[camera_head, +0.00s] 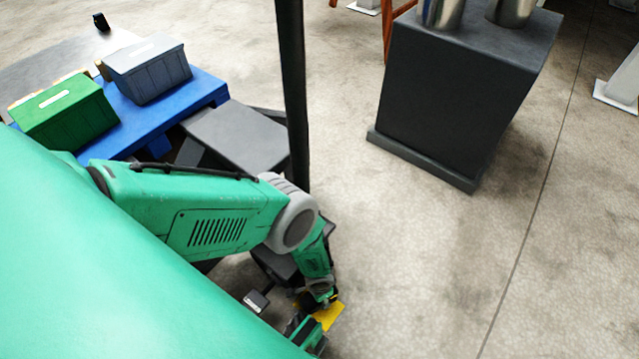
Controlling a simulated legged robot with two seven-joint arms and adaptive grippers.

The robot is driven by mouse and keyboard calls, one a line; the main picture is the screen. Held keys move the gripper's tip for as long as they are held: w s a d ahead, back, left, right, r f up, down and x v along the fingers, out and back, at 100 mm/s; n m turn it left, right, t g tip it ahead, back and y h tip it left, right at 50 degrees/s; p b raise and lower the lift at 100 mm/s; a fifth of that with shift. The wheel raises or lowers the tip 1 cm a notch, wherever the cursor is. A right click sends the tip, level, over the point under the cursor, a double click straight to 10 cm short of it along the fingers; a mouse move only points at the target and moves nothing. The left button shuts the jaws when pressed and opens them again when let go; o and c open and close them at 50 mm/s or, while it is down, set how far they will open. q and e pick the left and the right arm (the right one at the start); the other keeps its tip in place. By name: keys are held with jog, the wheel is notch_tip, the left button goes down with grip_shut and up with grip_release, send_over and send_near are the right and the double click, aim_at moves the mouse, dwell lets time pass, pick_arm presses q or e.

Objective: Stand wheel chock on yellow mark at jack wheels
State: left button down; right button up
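A small yellow patch (329,316), which looks like the floor mark, shows at the bottom centre. My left arm comes in from the left and reaches down to it. My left gripper (318,299) is dark and small here, over or beside the patch's upper left edge. I cannot tell whether its fingers are open or shut, or whether they hold anything. No wheel chock can be made out. Dark parts of the jack (273,262) show behind my arm; its wheels are mostly hidden. My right gripper cannot be made out.
A dark upright post (293,90) stands behind my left arm. A blue pallet (205,88) carries a green bin (63,112) and a grey bin (150,70). A dark cabinet (455,100) with metal cylinders stands at upper right. Floor at right is clear.

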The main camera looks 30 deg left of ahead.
pick_arm(q)
jog(key=shift+s+d, duration=0.25)
jog(key=shift+s, duration=0.35)
jog(key=shift+f, duration=0.6)
pick_arm(e)
jog(key=shift+d, duration=0.1)
pick_arm(q)
jog(key=c, duration=0.7)
grip_release()
jog(key=shift+w+d, duration=0.1)
jog(key=shift+w, duration=0.1)
jog(key=shift+w, duration=0.1)
